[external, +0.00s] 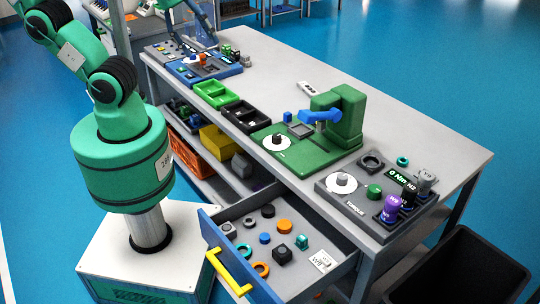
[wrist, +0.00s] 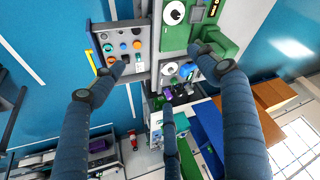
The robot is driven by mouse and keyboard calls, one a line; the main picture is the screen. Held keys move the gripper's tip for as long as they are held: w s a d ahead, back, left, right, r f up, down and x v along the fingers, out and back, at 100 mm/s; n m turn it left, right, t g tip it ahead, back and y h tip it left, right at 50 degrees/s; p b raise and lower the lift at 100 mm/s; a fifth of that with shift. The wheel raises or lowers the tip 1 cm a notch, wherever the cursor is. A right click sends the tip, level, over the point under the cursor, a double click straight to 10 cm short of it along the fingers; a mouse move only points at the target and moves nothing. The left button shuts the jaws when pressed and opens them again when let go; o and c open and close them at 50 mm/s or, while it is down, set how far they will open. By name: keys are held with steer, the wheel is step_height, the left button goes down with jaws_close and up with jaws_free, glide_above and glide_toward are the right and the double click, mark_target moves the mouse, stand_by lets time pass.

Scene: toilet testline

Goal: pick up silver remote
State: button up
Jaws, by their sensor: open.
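A small silver-grey remote-like object (external: 308,88) with dark buttons lies on the grey tabletop (external: 270,65), behind the green machine (external: 345,118) in the external view. I take it to be the silver remote. I cannot pick it out in the wrist view. My gripper (wrist: 160,68) shows there with dark blue fingers spread apart and nothing held between them. It is open above the workbench area, with the open drawer (wrist: 138,71) at upper left. I cannot make out the gripper in the external view, where the arm leaves the frame at upper left.
The open drawer (external: 235,233) holds several coloured rings and knobs. Green (external: 217,95) and black (external: 246,117) trays, and a torque panel (external: 350,207), stand on the bench. A black bin (external: 470,270) stands at the lower right. The tabletop around the remote is largely clear.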

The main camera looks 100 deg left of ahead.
steer(key=w+a+r+m+g+p, duration=0.1)
steer(key=w+a+m+p, duration=0.1)
steer(key=w+a, duration=0.35)
steer(key=w+a+r+m+p, duration=0.1)
steer(key=w+a+r, duration=0.15)
steer(key=w, duration=0.55)
steer(key=m+g+p, duration=0.4)
steer(key=m+p, duration=0.4)
steer(key=p, duration=0.1)
glide_above(306, 88)
step_height(306, 88, down, 30)
steer(key=shift+d+r, duration=0.2)
steer(key=shift+f, duration=0.15)
steer(key=shift+w+f+b, duration=0.1)
steer(key=shift+f+b, duration=0.35)
steer(key=shift+f, duration=3.7)
